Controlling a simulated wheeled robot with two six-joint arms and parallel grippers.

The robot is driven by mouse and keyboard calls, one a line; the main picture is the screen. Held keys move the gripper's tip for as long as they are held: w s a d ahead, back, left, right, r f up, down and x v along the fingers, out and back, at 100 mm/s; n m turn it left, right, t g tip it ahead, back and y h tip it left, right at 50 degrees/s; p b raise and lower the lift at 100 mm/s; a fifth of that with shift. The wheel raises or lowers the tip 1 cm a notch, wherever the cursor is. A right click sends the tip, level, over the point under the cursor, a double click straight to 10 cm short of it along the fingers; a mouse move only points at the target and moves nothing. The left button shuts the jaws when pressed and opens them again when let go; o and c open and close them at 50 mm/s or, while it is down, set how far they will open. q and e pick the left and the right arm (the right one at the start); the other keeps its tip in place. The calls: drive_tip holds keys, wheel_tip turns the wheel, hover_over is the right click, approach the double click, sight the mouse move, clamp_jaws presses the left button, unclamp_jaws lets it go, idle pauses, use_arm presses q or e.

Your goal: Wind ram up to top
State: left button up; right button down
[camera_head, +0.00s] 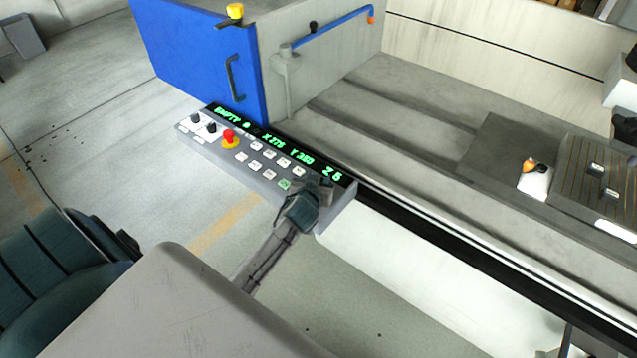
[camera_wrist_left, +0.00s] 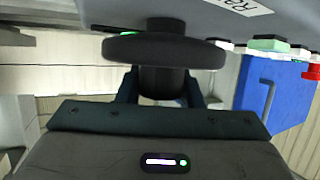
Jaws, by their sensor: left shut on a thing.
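A grey control panel (camera_head: 225,150) runs along the machine's front edge. Its black display (camera_head: 262,137) shows green text that seems to end in "Z 6". A dark round handwheel (camera_wrist_left: 165,49) shows large in the left wrist view, at the panel's end. My left gripper (camera_head: 303,208) is at the panel's right end. In the wrist view its fingers (camera_wrist_left: 167,88) are shut on the handwheel's dark knob, and they partly hide it in the head view. I cannot pick out the ram with certainty. My right gripper is not in view.
The machine's bed (camera_head: 420,120) lies beyond.

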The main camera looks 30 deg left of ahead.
use_arm(q)
drive_tip(key=n+y+b, duration=0.1)
drive_tip(key=n+g+y+b, duration=0.1)
drive_tip(key=shift+a+f+b, duration=0.1)
drive_tip(key=shift+f+b, duration=0.2)
drive_tip(key=shift+b, duration=0.1)
drive_tip(key=shift+s+a+r+n+g+y+b, duration=0.1)
drive_tip(key=shift+n+g+y+b, duration=0.4)
drive_tip(key=shift+n+y+b, duration=0.35)
drive_tip(key=shift+r+n+g+y+b, duration=0.15)
drive_tip(key=shift+n+g+y+b, duration=0.15)
drive_tip(key=shift+y+b, duration=0.1)
drive_tip(key=shift+a, duration=0.1)
drive_tip(key=o, duration=0.9)
drive_tip(key=shift+o, duration=0.4)
